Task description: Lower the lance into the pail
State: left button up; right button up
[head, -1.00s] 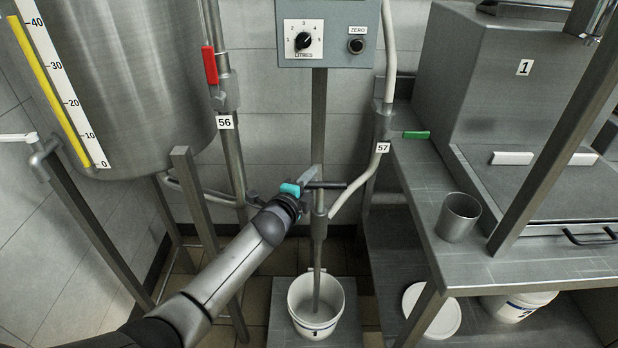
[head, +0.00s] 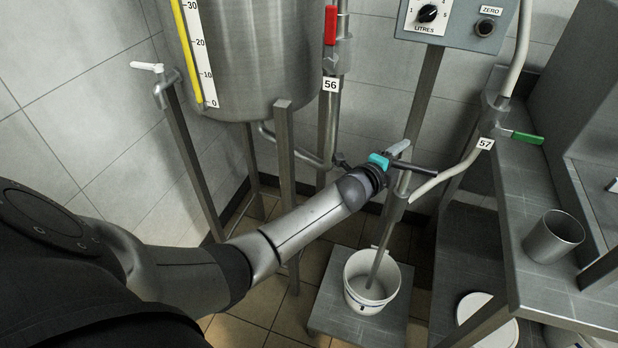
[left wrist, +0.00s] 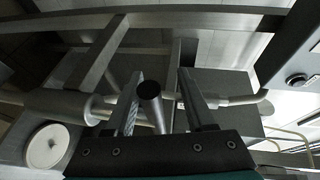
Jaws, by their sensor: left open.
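The lance (head: 398,196) is a grey upright tube with a dark crossbar handle (head: 420,171) near its top. Its thin lower tube appears to reach into the white pail (head: 357,297), which stands on a low grey platform (head: 338,312). My left gripper (head: 397,150) is at the lance's handle. In the left wrist view, its two fingers (left wrist: 160,102) are open, with the dark round end of a bar (left wrist: 149,90) between them. I cannot tell whether either finger touches it. My right gripper is not in view.
A steel tank (head: 245,60) on legs stands behind my left arm. A red-handled valve (head: 331,25) and a green-handled valve (head: 525,138) sit on nearby pipes. A control box (head: 455,20) is above. A bench with a metal cup (head: 553,238) is at right.

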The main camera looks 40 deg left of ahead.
pick_arm(q)
notch_tip(320, 180, up, 15)
jog(key=p, duration=1.1)
jog(key=f+p+v, duration=0.1)
jog(key=p+v, duration=0.1)
jog(key=v, duration=1.3)
jog(key=s+a+f+n+g+y+b, duration=0.1)
jog(key=s+a+f+n+g, duration=0.15)
jog(key=f, duration=0.75)
jog(key=s+a+f+n+g+y, duration=0.1)
jog(key=f+n+g, duration=0.15)
jog(key=f, duration=0.65)
jog(key=s+f+n+g, duration=0.2)
jog(key=s+f, duration=0.4)
jog(key=f, duration=0.3)
jog(key=s+f+n+g+b, duration=0.1)
jog(key=s+f+n+g, duration=0.1)
jog(key=s+f, duration=0.4)
jog(key=shift+s+f+n, duration=0.35)
jog(key=shift+f+n, duration=0.25)
jog(key=shift+f, duration=0.95)
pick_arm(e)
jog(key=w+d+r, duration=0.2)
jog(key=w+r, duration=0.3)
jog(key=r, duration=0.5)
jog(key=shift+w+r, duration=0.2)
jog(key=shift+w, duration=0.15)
